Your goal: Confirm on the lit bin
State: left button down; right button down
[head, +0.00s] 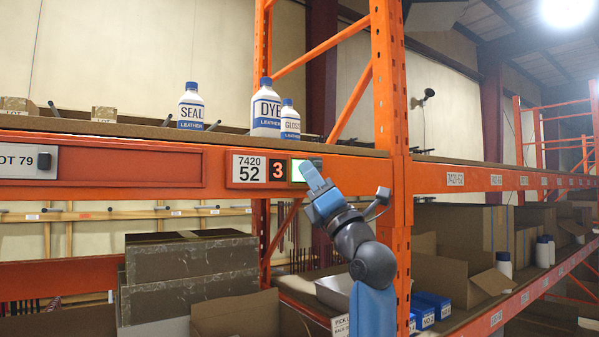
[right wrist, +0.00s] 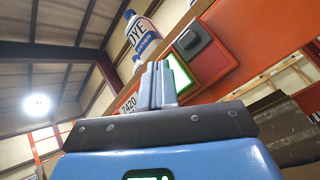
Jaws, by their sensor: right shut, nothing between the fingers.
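The bin label (head: 249,168) on the orange beam reads 7420 52, with a red 3 display (head: 277,171) beside it. Right of the display is a lit pale panel (head: 297,171), partly covered by my right gripper (head: 309,167). In the right wrist view the lit panel (right wrist: 181,74) has a green edge, and a dark grey button (right wrist: 193,40) sits beside it. My right gripper's fingers (right wrist: 157,66) are shut and empty, with their tips at the panel's edge. I cannot tell whether they touch it. My left gripper is not in view.
On the shelf above stand the SEAL (head: 191,107), DYE (head: 266,110) and GLOSS (head: 290,124) bottles. An orange upright (head: 391,100) rises just right of my gripper. Marbled boxes (head: 190,270) and cardboard boxes (head: 455,270) fill the lower shelf.

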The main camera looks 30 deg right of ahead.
jog(key=shift+w, duration=0.4)
dwell(0.4)
jog(key=shift+s, duration=0.1)
jog(key=shift+s+b, duration=0.5)
jog(key=shift+s, duration=0.15)
jog(key=shift+s, duration=0.1)
jog(key=s+b, duration=0.1)
jog(key=s, duration=0.4)
jog(key=shift+d+b, duration=0.2)
jog(key=shift+b, duration=0.2)
